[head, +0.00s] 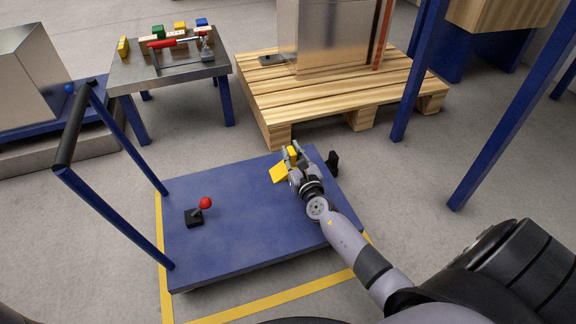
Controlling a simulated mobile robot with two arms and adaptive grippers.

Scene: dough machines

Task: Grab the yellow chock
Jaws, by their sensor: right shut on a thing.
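The yellow chock (279,172) is at the far edge of the blue cart platform (230,236), right of its middle. My right gripper (291,155) reaches in from the lower right and is shut on the chock. Yellow shows between the fingers and also to their left. The fingers hide part of the chock, and I cannot tell whether it touches the platform. My left gripper is not in view.
A black piece (333,161) stands close to the right of the gripper. A red-knobbed lever (204,204) and blue push-handle (113,212) are on the cart's left. A wooden pallet (335,98) with a metal machine and a tool table (172,72) stand behind.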

